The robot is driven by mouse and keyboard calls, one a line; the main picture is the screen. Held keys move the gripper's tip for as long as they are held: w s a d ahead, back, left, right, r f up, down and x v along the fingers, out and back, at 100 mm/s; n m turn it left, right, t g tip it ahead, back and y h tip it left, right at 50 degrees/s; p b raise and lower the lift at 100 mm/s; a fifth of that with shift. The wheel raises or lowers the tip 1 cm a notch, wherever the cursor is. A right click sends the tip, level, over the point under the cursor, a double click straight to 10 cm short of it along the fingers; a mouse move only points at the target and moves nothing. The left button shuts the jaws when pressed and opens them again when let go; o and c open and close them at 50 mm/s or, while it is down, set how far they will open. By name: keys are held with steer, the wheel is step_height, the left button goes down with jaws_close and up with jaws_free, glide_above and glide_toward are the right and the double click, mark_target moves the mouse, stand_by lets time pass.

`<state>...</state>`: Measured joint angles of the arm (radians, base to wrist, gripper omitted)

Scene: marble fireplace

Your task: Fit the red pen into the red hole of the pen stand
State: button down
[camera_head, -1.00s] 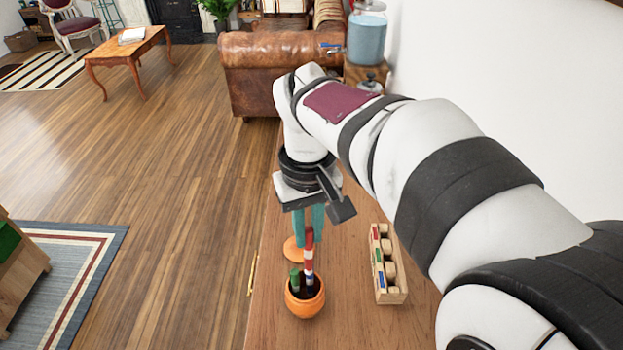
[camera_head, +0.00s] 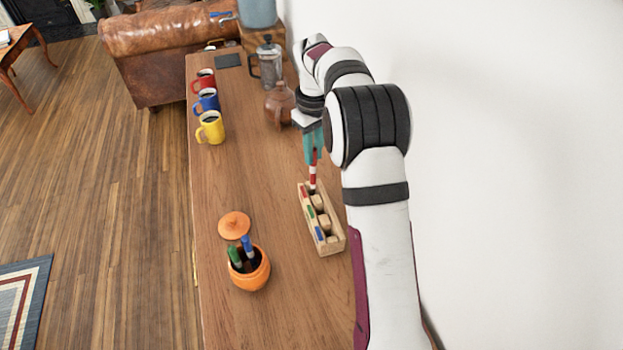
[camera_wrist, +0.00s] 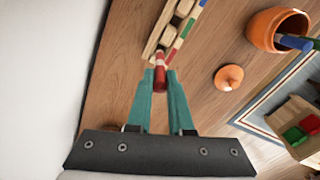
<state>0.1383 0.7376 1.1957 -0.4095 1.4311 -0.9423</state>
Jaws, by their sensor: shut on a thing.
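My gripper (camera_head: 313,150) has teal fingers and is shut on the red pen (camera_head: 313,175), a red and white banded stick. The pen points down, its lower end at the far end of the wooden pen stand (camera_head: 331,246), by the red mark (camera_head: 304,191). I cannot tell whether the tip is in the hole or just above it. In the wrist view the red pen (camera_wrist: 160,75) sits between the fingertips of my gripper (camera_wrist: 160,78), against the near end of the stand (camera_wrist: 150,48). The stand also has green and blue marks.
An orange pot (camera_head: 250,276) holds a green and a blue pen; its orange lid (camera_head: 234,224) lies beside it. Red (camera_head: 203,82), blue (camera_head: 206,103) and yellow (camera_head: 210,128) mugs, a brown teapot (camera_head: 279,104) and a French press (camera_head: 268,65) stand farther back. The table's middle is clear.

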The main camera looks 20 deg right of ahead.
glide_above(313, 188)
steer(key=f, duration=0.5)
steer(key=shift+w+f, duration=0.25)
steer(key=shift+w, duration=0.05)
steer(key=c, duration=0.8)
jaws_free()
steer(key=shift+f, duration=0.1)
